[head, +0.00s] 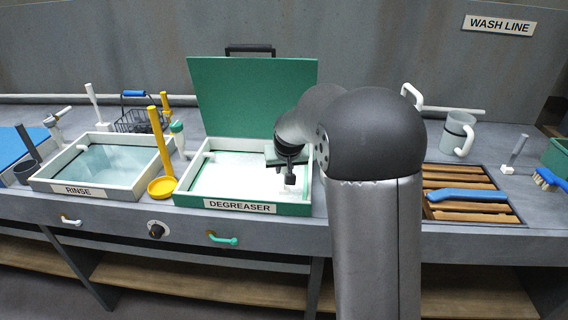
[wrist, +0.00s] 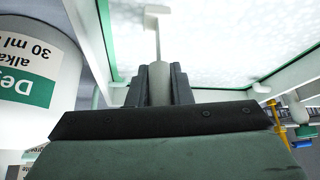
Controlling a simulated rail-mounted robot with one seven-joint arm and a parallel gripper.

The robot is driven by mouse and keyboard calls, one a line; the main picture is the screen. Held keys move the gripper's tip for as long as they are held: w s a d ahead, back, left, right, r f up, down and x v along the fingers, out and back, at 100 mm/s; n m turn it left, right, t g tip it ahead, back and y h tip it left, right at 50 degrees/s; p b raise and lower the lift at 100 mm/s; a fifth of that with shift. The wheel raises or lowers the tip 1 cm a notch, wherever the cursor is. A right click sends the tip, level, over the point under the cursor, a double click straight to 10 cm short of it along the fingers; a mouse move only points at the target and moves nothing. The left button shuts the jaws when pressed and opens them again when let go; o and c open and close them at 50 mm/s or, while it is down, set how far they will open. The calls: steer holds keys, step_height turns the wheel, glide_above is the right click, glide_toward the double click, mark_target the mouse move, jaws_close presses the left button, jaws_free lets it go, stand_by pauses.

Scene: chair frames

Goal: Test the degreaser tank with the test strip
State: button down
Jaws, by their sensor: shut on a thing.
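The degreaser tank (head: 243,208) stands mid-bench with its green lid (head: 252,95) raised at the back and pale, foamy-looking liquid (head: 232,172) inside. My gripper (head: 289,172) is over the right part of the tank, pointing down. In the wrist view my gripper (wrist: 158,88) is shut on the grey handle of a thin stick (wrist: 158,75) with a small white end, which I take for the test strip. Its lower end (head: 290,188) shows faintly in the head view at the liquid. I cannot tell how deep it is.
The rinse tank (head: 78,190) is left, with a yellow ladle (head: 162,187) between the tanks. A white container with a degreaser label (wrist: 40,75) is close in the wrist view. A slatted rack (head: 470,212), a mug (head: 457,132) and a brush (head: 548,179) are right.

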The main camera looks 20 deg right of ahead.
mark_target(284, 194)
steer(key=shift+f+b, duration=2.9)
steer(key=shift+f, duration=2.4)
steer(key=shift+w+a, duration=0.15)
steer(key=shift+a, duration=0.25)
steer(key=shift+d, duration=0.4)
steer(key=shift+r, duration=0.15)
